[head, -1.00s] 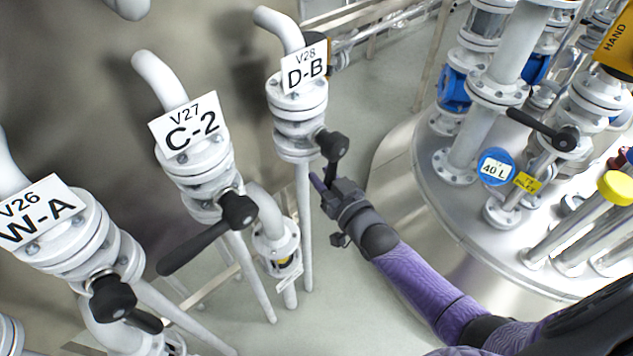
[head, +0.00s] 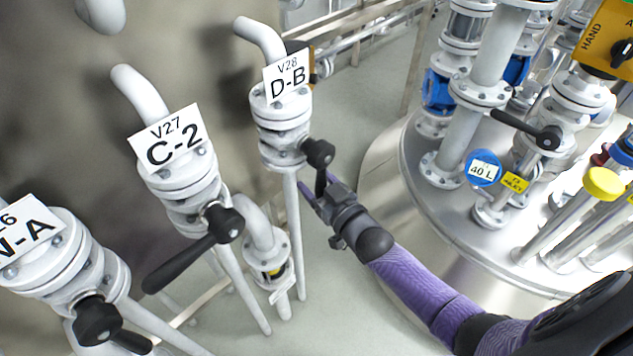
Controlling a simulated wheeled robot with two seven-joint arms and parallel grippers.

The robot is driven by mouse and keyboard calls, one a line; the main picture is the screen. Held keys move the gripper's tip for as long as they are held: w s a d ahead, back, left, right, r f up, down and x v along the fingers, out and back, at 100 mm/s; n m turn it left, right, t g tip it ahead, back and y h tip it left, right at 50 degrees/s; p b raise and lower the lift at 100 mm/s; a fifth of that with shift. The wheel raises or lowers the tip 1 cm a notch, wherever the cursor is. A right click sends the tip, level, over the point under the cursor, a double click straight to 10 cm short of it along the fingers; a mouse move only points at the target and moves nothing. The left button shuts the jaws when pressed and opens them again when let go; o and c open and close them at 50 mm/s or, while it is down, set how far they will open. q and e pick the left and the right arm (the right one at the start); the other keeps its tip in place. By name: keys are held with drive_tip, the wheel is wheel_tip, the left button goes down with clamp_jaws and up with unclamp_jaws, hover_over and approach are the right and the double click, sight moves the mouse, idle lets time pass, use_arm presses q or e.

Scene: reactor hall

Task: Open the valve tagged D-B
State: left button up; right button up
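The valve tagged D-B (head: 280,125) is a white flanged valve on a pipe at upper centre, with the label V28 D-B (head: 287,78). Its black handle hub (head: 318,152) faces right, and its black lever (head: 321,180) points down, partly hidden by my gripper. My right gripper (head: 316,192) is just below the hub, at the lever's lower part. Its fingers look apart, with a purple finger left of the lever. I cannot tell whether they touch the lever. My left gripper is not in view.
Valve C-2 (head: 185,180) with a long black lever and valve W-A (head: 60,255) stand to the left. A round steel vessel (head: 385,180) with pipes, a blue 40 L tag (head: 483,168) and another black lever (head: 525,130) is on the right. Floor shows between.

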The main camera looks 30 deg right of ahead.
drive_tip(key=shift+s+r, duration=0.1)
drive_tip(key=shift+s, duration=0.2)
drive_tip(key=s+d+p, duration=0.1)
drive_tip(key=s+p, duration=0.2)
drive_tip(key=s, duration=0.6)
drive_tip(key=shift+d, duration=0.2)
drive_tip(key=shift+s, duration=0.1)
